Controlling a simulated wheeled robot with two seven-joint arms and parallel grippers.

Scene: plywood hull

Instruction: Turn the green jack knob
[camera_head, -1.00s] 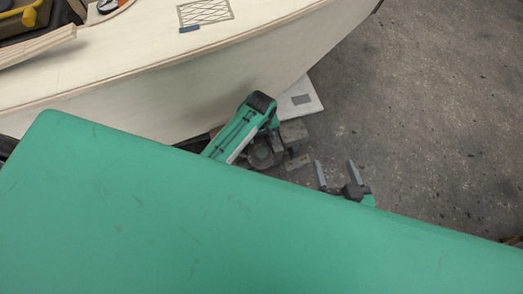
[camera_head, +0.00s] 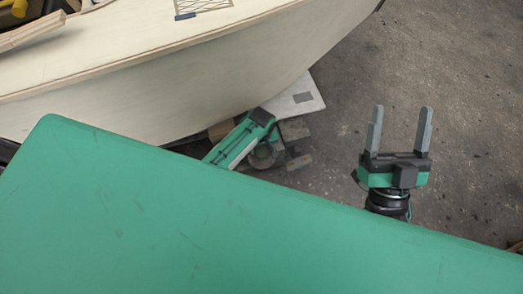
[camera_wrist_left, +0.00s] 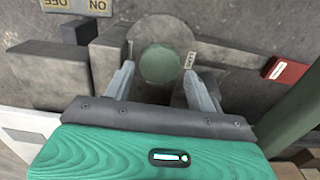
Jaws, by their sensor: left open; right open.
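The green jack knob (camera_wrist_left: 160,63) is a round disc on a grey round base in the left wrist view. My left gripper (camera_wrist_left: 160,72) is open, with one finger on each side of the knob's near edge. I cannot tell whether the fingers touch it. In the head view my left gripper (camera_head: 262,118) shows only as a green and black body near the hull; its fingers are hidden. My right gripper (camera_head: 402,112) is open and empty over the floor, fingers pointing up the picture.
The pale plywood hull (camera_head: 170,95) fills the upper left. Grey blocks (camera_wrist_left: 50,75) stand beside the knob, and a red box (camera_wrist_left: 285,71) lies to its right. A white board (camera_head: 295,98) lies by the hull. Grey floor (camera_head: 460,100) is clear at upper right.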

